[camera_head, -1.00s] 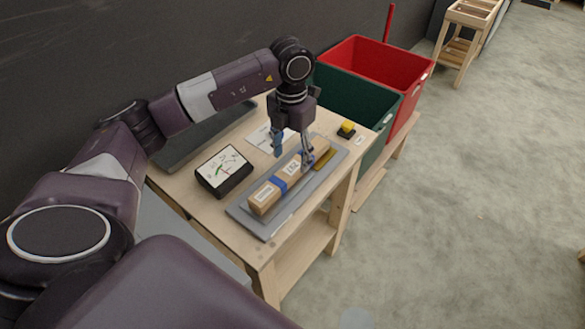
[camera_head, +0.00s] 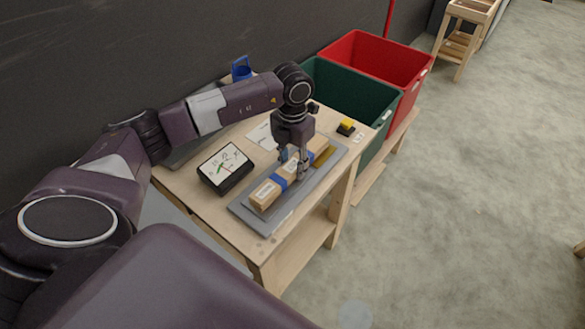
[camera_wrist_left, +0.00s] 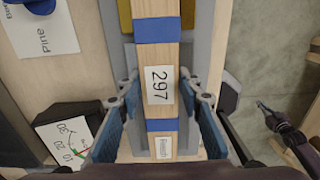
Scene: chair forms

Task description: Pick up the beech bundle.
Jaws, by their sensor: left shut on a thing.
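In the left wrist view the bundle (camera_wrist_left: 158,60) runs between the two blue-padded fingers (camera_wrist_left: 160,92). What looks like my right gripper (camera_wrist_left: 265,112) shows at the right of that view, over the floor; its jaws are too small to judge.
A dial box (camera_head: 225,167) stands left of the plate. A yellow-and-black item (camera_head: 346,127) sits at the table's far right corner. A green bin (camera_head: 345,98) and a red bin (camera_head: 385,62) stand beyond the table. The floor to the right is open.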

